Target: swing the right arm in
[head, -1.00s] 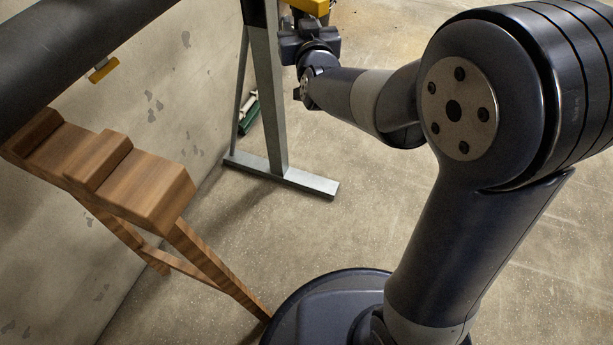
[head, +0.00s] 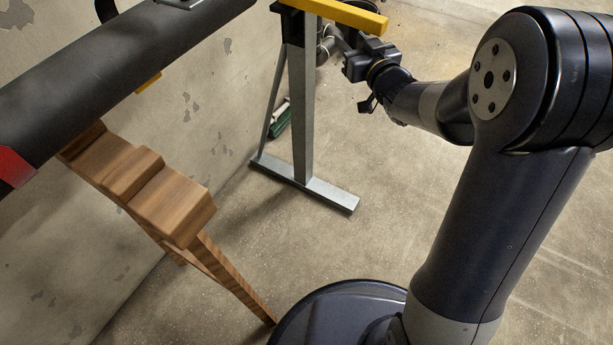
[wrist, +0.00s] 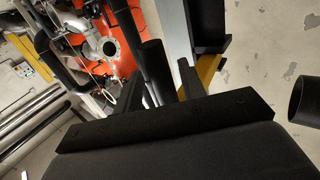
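A yellow arm (head: 340,15) sticks out to the right from the top of a grey steel stand (head: 302,110). It also shows in the wrist view as a yellow strip (wrist: 208,70) beside a grey post. My gripper (head: 330,40) is just below the yellow arm in the head view; its fingers are small and partly unclear there. In the wrist view my gripper (wrist: 158,88) has its two dark fingers apart. A dark round bar (wrist: 157,70) shows between them; I cannot tell whether it is between the fingers or beyond them.
A thick black pipe (head: 110,75) with a red band (head: 14,168) runs along the wall above a stepped wooden support (head: 150,190). A green item (head: 280,120) lies behind the stand. Orange machinery (wrist: 125,40) shows in the wrist view.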

